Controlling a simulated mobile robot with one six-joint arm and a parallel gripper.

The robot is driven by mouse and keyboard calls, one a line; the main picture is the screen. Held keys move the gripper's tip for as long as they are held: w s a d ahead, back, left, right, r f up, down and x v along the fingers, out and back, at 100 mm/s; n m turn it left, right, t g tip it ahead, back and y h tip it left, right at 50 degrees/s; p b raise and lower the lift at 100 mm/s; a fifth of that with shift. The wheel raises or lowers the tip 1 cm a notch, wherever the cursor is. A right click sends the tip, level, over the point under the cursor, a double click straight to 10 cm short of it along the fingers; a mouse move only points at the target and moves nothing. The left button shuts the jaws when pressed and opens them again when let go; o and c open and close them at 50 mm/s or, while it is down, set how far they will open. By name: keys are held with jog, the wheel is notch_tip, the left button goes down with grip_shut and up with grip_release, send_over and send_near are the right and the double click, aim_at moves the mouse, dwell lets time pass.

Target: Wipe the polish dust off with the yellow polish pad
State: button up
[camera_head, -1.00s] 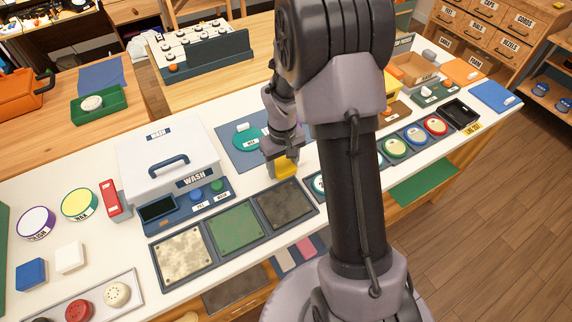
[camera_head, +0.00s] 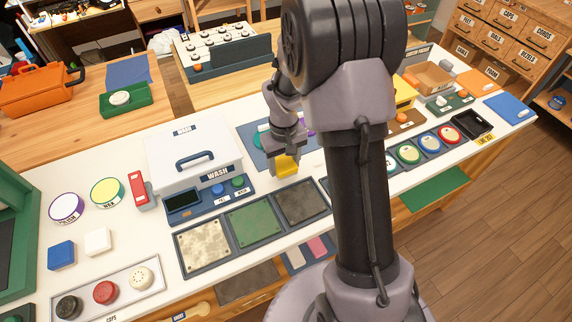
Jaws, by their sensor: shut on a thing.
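My gripper (camera_head: 286,158) is shut on the yellow polish pad (camera_head: 287,167). It holds the pad just right of the white wash box, behind the dark tile (camera_head: 302,202). Whether the pad touches the surface under it, I cannot tell. I cannot make out polish dust for sure. The cream tile (camera_head: 204,248) and green tile (camera_head: 250,222) stand in the same tray, and the cream one looks speckled.
The wash box (camera_head: 193,160) stands left of my gripper, with a red block (camera_head: 137,190) beside it. Polish (camera_head: 66,208) and wax (camera_head: 107,192) tins sit further left. A caps tray (camera_head: 104,291) is at the front left. Several coloured dials line the right side.

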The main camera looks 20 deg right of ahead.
aim_at(284, 163)
jog(key=shift+r+p, duration=1.3)
jog(key=shift+r, duration=0.7)
jog(key=shift+f, duration=0.1)
